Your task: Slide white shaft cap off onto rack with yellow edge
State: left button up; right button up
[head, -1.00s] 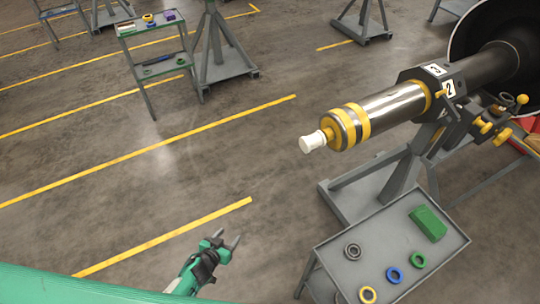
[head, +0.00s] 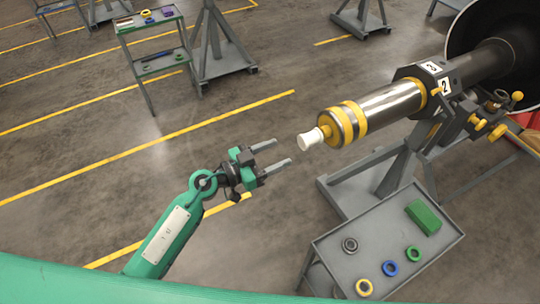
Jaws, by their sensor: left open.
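The white shaft cap (head: 309,139) sits on the yellow-and-silver end of the horizontal shaft (head: 390,104), which is held by the rotor stand (head: 375,185). My left gripper (head: 283,152) is open and empty, just left of the cap and a little lower in the picture. Its two fingers point right towards the cap, with a small gap visible between the tips and the cap. I cannot make out a rack with a yellow edge in this view. My right gripper is not in view.
A grey tray table (head: 330,255) at the lower right holds several coloured rings (head: 390,269) and a green block (head: 424,217). A green-edged rack (head: 130,32) with small parts stands at the upper left. The floor in between is clear.

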aim_at(301, 143)
pick_arm(q)
jog(key=b+x, duration=0.1)
jog(key=x, duration=0.3)
jog(key=shift+f+b, duration=0.15)
jog(key=shift+b, duration=0.15)
jog(key=p+x, duration=0.1)
jog(key=x, duration=0.1)
jog(key=p+x, duration=0.1)
jog(key=shift+w+d+r+p, duration=0.1)
jog(key=shift+r+p, duration=0.2)
jog(key=shift+w+d, duration=0.3)
jog(key=shift+d, duration=0.2)
jog(key=shift+w+d+f+p, duration=0.2)
jog(key=shift+d+p, duration=0.05)
jog(key=shift+p, duration=0.05)
jog(key=shift+c, duration=0.3)
jog(key=c, duration=0.7)
jog(key=shift+r, duration=0.1)
